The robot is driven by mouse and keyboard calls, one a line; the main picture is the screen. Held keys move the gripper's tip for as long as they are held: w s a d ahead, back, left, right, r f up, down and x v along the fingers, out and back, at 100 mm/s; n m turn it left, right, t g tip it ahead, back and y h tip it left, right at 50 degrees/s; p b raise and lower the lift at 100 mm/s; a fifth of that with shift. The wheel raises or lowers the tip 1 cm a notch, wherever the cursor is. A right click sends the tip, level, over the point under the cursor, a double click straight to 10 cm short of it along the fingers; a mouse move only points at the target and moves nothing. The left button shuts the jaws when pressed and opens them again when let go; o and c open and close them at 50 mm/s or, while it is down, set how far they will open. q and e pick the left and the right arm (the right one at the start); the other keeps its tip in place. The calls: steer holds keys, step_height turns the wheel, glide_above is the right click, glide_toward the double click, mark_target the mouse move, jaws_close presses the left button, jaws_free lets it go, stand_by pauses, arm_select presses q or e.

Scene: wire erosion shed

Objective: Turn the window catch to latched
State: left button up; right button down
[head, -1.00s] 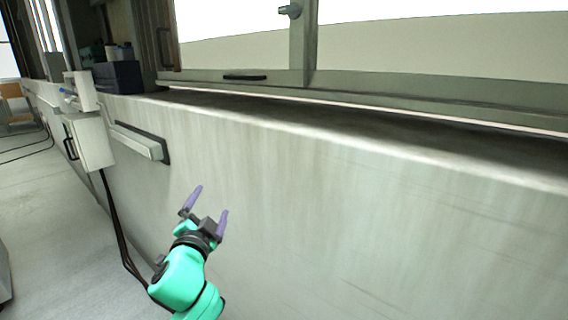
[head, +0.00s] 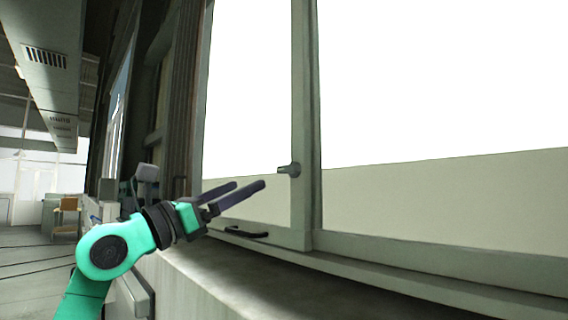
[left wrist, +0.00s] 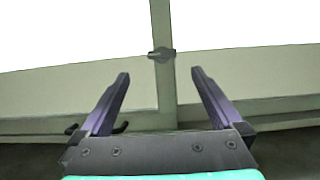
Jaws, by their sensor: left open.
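The window catch (head: 289,169) is a small grey knob with a short lever on the window's vertical frame post. Its lever points left, about level, in the head view. In the left wrist view the catch (left wrist: 161,54) shows ahead, beyond and between my fingertips. My left gripper (head: 248,186) is open and empty, with purple fingers pointing toward the catch from the left and a little below. In the left wrist view the open fingers (left wrist: 160,76) are apart from the catch. My right gripper is not in view.
A dark pull handle (head: 246,232) sits on the lower window rail, below my left gripper. The concrete sill (head: 225,280) runs along under the window. A grey duct (head: 45,60) hangs at upper left. The space before the glass is clear.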

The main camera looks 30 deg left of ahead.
mark_target(285, 170)
arm_select(q)
steer(key=p+x, duration=0.1)
steer(key=x, duration=0.3)
steer(key=p+x, duration=0.2)
steer(key=x, duration=0.1)
steer(key=p+x, duration=0.2)
steer(key=x, duration=0.2)
steer(key=shift+w+d+f, duration=0.2)
steer(key=shift+w+d, duration=0.1)
steer(key=shift+w, duration=0.15)
steer(key=shift+s, duration=0.25)
steer(key=shift+c, duration=0.3)
steer(key=shift+w, duration=0.15)
steer(key=c, duration=1.2)
steer(key=shift+c, duration=0.2)
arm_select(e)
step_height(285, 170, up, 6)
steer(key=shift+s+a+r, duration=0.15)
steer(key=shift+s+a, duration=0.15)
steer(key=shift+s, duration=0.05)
